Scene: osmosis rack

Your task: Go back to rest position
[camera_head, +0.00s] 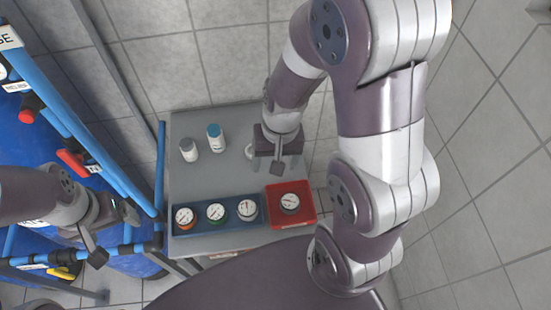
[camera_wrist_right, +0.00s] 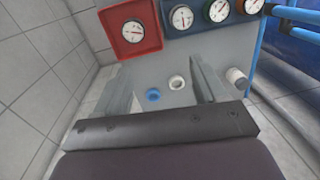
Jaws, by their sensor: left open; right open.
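My left gripper (camera_head: 113,237) is open and empty at the left in the head view, in front of the blue pipe frame. My right gripper (camera_head: 277,163) hangs over the right part of the grey table (camera_head: 195,180). In the right wrist view its fingers (camera_wrist_right: 162,92) are spread, with nothing held between them; small containers on the table show beyond and between them. The right arm reaches across from the upper right in the head view.
A blue tray (camera_head: 201,229) with three gauges stands beside a red tray (camera_head: 307,221) with one gauge (camera_head: 289,202). A blue-capped bottle (camera_head: 215,138) and a white jar (camera_head: 188,151) stand behind. The blue pipe rack (camera_head: 160,170) borders the table's left; tiled floor lies right.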

